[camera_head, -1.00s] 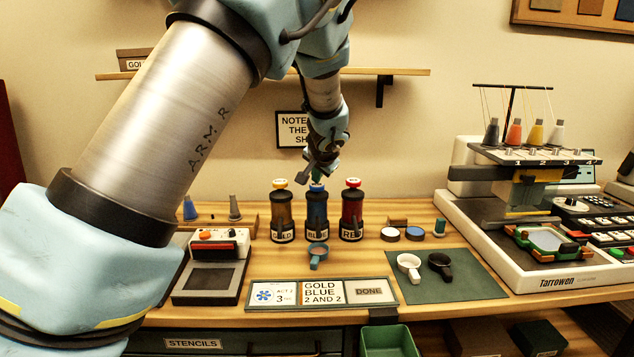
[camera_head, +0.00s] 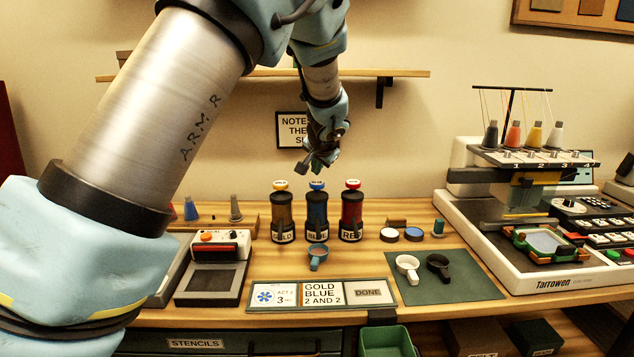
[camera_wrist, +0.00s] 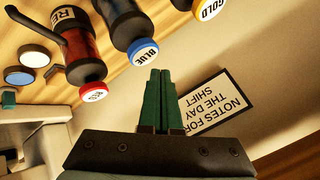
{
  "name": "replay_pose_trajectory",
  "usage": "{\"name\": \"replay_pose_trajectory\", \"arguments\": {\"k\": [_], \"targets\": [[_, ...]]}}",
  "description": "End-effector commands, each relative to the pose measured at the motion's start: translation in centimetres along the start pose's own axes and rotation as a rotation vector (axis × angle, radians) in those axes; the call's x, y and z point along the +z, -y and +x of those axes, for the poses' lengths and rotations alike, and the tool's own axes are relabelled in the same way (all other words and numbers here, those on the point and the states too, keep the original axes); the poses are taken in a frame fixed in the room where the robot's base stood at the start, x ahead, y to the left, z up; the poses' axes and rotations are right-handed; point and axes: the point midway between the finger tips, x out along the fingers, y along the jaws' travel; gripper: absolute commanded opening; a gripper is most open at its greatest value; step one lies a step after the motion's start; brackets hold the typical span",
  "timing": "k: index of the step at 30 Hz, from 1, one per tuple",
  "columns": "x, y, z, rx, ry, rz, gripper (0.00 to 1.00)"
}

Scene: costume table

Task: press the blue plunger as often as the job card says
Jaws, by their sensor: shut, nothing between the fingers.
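Three pump bottles stand in a row on the table: gold (camera_head: 282,215), blue (camera_head: 317,215) and red (camera_head: 351,212). The blue plunger (camera_head: 317,185) has a blue-rimmed cap, which also shows in the wrist view (camera_wrist: 144,52). A blue-grey cup (camera_head: 318,256) with a handle sits in front of the blue bottle. The job card (camera_head: 320,294) reads "GOLD BLUE 2 AND 2". My gripper (camera_head: 317,171) is above the blue plunger, apart from it. In the wrist view its green fingers (camera_wrist: 161,76) are shut and empty.
A white cup (camera_head: 408,267) and a black cup (camera_head: 438,265) stand on a green mat (camera_head: 460,285). An embroidery machine (camera_head: 540,240) fills the right side. A box with an orange button (camera_head: 207,270) is at left. A "DONE" panel (camera_head: 369,292) adjoins the card.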

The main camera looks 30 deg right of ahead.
Motion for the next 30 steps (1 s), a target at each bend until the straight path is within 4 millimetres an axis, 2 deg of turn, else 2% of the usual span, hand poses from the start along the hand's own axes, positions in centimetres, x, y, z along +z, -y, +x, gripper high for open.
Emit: {"name": "replay_pose_trajectory", "arguments": {"k": [12, 30], "targets": [[-2.2, 2.2, -2.9, 0.0, -0.001, -0.002, 0.0], [-2.2, 2.2, -3.0, 0.0, -0.001, -0.001, 0.0]]}}
